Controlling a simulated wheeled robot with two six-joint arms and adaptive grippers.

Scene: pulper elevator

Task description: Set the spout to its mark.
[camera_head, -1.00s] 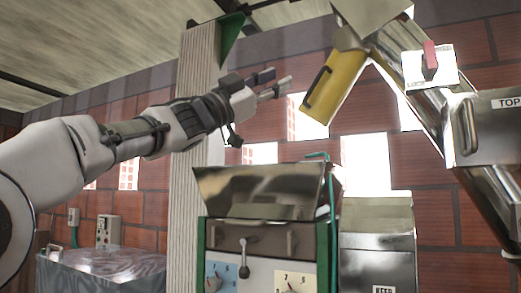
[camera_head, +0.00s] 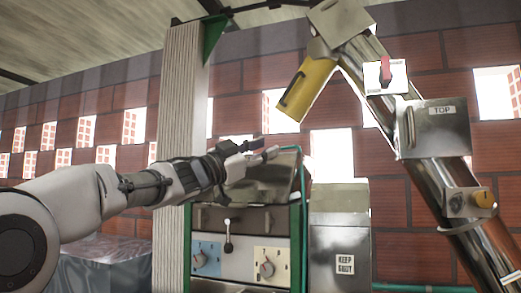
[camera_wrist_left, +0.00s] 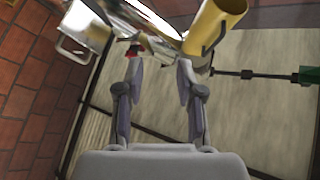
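The yellow spout (camera_head: 311,84) with a dark handle hangs tilted from the metal head at the top of the sloping chute (camera_head: 372,85). It also shows at the top of the left wrist view (camera_wrist_left: 213,28). My left gripper (camera_head: 268,149) is open and empty, below and left of the spout, in front of the metal hopper. In the left wrist view its two fingers (camera_wrist_left: 158,62) stand apart, with the spout beyond and right of them, not touching. I cannot make out the spout's mark. My right gripper is not in view.
The hopper machine (camera_head: 245,220) has a lever and two dials on its front. A metal bin (camera_head: 340,215) labelled KEEP SHUT stands to its right. A red-handled switch (camera_head: 386,75) and a TOP cover (camera_head: 436,130) sit on the chute. A pale post (camera_head: 178,120) stands behind my left arm.

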